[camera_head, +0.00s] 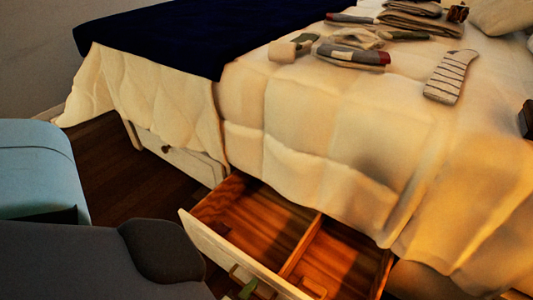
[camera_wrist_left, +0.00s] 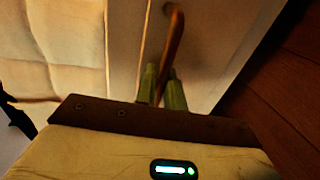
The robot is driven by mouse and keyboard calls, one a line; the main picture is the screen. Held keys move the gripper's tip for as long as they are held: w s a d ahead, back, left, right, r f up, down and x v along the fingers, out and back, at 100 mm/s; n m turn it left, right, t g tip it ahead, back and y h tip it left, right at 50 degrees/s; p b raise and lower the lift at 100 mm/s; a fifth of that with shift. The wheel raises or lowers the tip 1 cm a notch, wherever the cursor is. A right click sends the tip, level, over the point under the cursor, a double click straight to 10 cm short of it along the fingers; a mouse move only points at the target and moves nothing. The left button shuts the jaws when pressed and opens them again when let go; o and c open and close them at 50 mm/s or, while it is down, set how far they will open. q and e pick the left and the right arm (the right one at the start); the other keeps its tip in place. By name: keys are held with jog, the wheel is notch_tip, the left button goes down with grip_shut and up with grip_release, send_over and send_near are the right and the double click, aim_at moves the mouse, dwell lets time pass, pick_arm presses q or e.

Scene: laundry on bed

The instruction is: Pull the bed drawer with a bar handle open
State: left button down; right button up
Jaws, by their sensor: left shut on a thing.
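The bed drawer (camera_head: 222,243) stands well out from under the bed in the head view, its white front facing the lower left. Its wooden inside shows bare, with a divider across it. My left gripper (camera_head: 248,289) is at the drawer front near the lower edge, where only a green fingertip shows. In the left wrist view, the two green fingers of my left gripper (camera_wrist_left: 163,80) are closed around the bar handle (camera_wrist_left: 175,42) on the white drawer front (camera_wrist_left: 213,50). My right gripper cannot be made out.
A second white drawer (camera_head: 180,155) under the bed to the left is shut. The quilt (camera_head: 320,130) hangs over the open drawer's back. Folded clothes, socks and a dark blue blanket (camera_head: 180,35) lie on the bed. Dark wooden floor (camera_head: 125,185) is free left of the drawer.

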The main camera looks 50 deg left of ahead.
pick_arm(q)
jog(key=f+v, duration=0.2)
jog(key=v, duration=1.1)
jog(key=shift+s+d+f, duration=0.25)
jog(key=shift+s+f, duration=0.05)
jog(key=shift+s, duration=0.25)
pick_arm(e)
jog(key=shift+s+d, duration=0.15)
jog(key=shift+s, duration=0.25)
pick_arm(q)
jog(key=c, duration=1.6)
grip_release()
jog(key=shift+c, duration=0.2)
pick_arm(e)
jog(key=shift+w+f, duration=0.1)
jog(key=shift+w, duration=0.3)
pick_arm(q)
jog(key=shift+s, duration=0.1)
